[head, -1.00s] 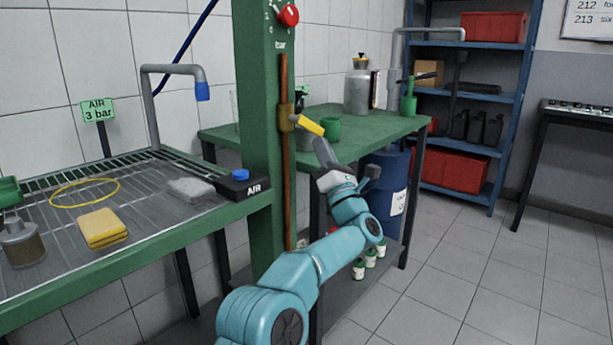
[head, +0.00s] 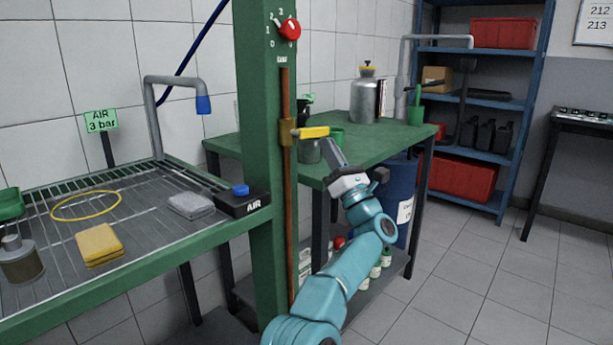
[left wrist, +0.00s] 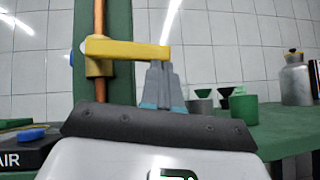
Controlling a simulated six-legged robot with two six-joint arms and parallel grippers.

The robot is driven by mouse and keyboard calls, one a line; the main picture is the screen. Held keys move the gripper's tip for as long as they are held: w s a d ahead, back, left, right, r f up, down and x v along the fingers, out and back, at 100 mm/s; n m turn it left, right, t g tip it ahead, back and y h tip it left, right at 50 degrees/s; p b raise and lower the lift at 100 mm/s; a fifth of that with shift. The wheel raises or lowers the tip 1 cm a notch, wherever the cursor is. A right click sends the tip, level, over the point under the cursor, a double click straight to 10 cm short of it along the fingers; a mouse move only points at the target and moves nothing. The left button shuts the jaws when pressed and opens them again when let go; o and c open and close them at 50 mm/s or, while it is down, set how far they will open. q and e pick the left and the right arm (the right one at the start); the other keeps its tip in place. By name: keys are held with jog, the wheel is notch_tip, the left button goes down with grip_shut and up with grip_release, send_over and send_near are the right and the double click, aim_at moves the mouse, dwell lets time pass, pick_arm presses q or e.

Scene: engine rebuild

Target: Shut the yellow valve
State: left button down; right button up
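The yellow valve lever (head: 314,132) sits on a brass body (head: 288,131) on a vertical copper pipe. It points right, about level and square to the pipe. In the left wrist view the yellow lever (left wrist: 128,48) also lies nearly level. My left gripper (head: 325,145) is just below the lever's free end. In the left wrist view its fingers (left wrist: 160,72) are together with nothing visible between them, tips at the lever's right end. They look in contact, but I cannot be sure. My right gripper is not in view.
A green post (head: 262,190) stands beside the pipe, with a red knob (head: 289,29) above. A wire-rack bench with a yellow sponge (head: 99,244) is at left. A green table (head: 375,146) with bottles and cups stands behind my gripper. Open floor lies at right.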

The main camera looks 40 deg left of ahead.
pick_arm(q)
jog(key=shift+w+r+p, duration=0.3)
jog(key=shift+r+p, duration=0.1)
jog(key=shift+r, duration=0.1)
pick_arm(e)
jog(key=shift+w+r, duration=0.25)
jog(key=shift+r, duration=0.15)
pick_arm(q)
jog(key=shift+r, duration=0.1)
